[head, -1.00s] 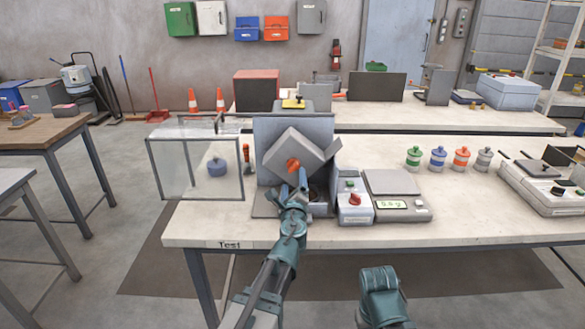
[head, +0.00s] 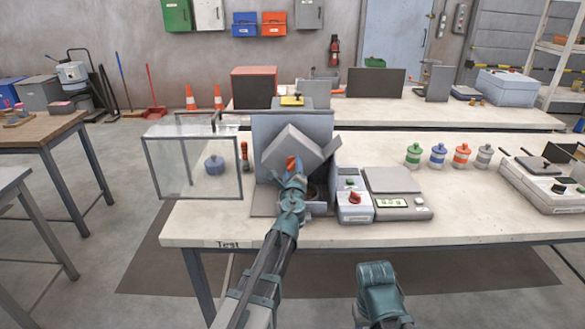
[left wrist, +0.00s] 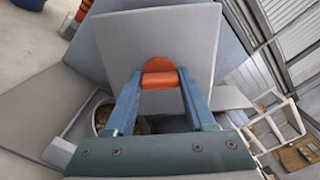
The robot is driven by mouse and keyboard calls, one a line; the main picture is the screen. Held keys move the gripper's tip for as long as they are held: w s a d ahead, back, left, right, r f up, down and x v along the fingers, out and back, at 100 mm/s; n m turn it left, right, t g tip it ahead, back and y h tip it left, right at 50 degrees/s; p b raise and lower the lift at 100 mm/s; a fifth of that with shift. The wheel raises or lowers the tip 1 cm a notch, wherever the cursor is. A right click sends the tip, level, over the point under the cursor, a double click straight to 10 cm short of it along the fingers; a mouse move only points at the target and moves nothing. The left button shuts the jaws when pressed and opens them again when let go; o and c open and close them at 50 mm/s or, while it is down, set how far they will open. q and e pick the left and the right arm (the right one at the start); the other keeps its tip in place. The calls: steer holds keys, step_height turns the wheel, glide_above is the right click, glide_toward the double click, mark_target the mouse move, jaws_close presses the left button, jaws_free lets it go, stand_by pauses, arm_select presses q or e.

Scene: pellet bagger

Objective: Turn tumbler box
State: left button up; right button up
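The tumbler box (head: 290,143) is a grey box that stands tilted on a corner, in front of a grey upright panel (head: 318,125) on the table. An orange knob (left wrist: 160,74) sticks out of its front face, which fills the middle of the left wrist view (left wrist: 120,42). My left gripper (head: 293,165) is at the knob, with one finger on each side. In the left wrist view the fingertips (left wrist: 161,78) touch the knob's sides. The gripper hides most of the knob in the head view. Fingers of my right gripper do not show; only a teal part of my right arm does.
A clear guard box (head: 193,168) stands left of the tumbler with a blue-grey lidded jar (head: 214,165) seen through it. A control box (head: 354,198) and a scale (head: 395,193) stand close on the right. Several coloured jars (head: 438,155) stand farther right. The table front is clear.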

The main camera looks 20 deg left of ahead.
arm_select(q)
jaws_close()
steer(key=shift+n, duration=0.3)
steer(key=n, duration=1.1)
steer(key=shift+n, duration=0.4)
steer(key=n, duration=0.3)
steer(key=shift+n, duration=0.3)
steer(key=n, duration=0.3)
steer(key=shift+s+n, duration=0.1)
steer(key=shift+n, duration=0.2)
steer(key=n, duration=0.6)
